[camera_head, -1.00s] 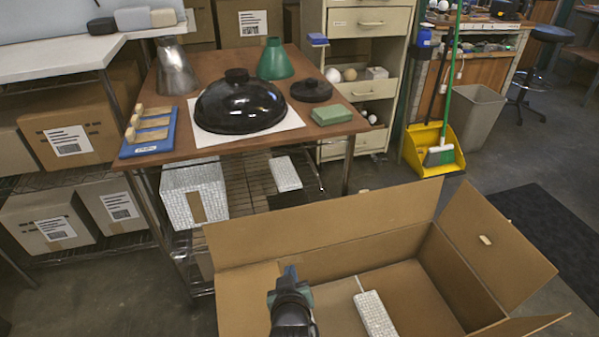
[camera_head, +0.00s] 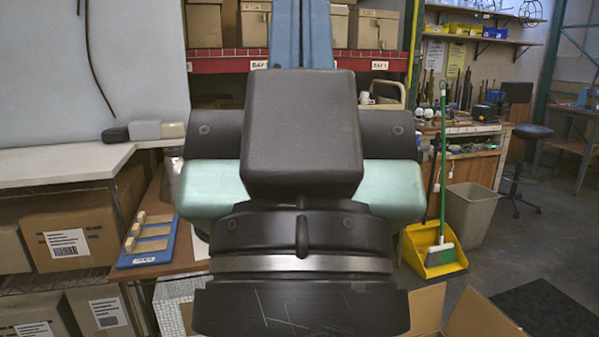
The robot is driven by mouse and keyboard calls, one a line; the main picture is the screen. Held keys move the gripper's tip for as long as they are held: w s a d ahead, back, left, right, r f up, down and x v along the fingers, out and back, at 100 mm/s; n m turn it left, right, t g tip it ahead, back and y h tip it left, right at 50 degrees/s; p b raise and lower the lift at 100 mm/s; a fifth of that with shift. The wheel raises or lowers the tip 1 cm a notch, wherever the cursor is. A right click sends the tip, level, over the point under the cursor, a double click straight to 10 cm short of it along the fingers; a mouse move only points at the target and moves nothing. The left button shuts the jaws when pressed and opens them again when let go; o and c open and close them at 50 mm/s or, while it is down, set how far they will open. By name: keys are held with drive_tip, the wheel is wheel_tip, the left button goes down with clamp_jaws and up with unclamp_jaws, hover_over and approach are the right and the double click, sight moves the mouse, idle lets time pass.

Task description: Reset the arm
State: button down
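My gripper (camera_head: 301,35) is raised close in front of the camera and points up, filling the middle of the view. Its black body, teal side pieces and silver ring show large. The two blue fingers rise side by side above the body with only a thin seam between them, so they look shut. Their tips run past the top edge, and nothing held shows. The work table's brown top (camera_head: 155,205) is mostly hidden behind my gripper.
A blue tray (camera_head: 147,250) with wooden pieces is on the table's left. The cardboard box (camera_head: 475,318) shows only its flaps at bottom right. A yellow dustpan (camera_head: 425,250) and grey bin (camera_head: 470,215) stand at right. Open floor lies farther right.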

wheel_tip(320, 180, up, 30)
drive_tip(key=p, duration=2.7)
drive_tip(key=shift+w+r+p, duration=0.15)
drive_tip(key=shift+r+p, duration=0.05)
drive_tip(key=shift+p, duration=0.2)
drive_tip(key=shift+a, duration=0.1)
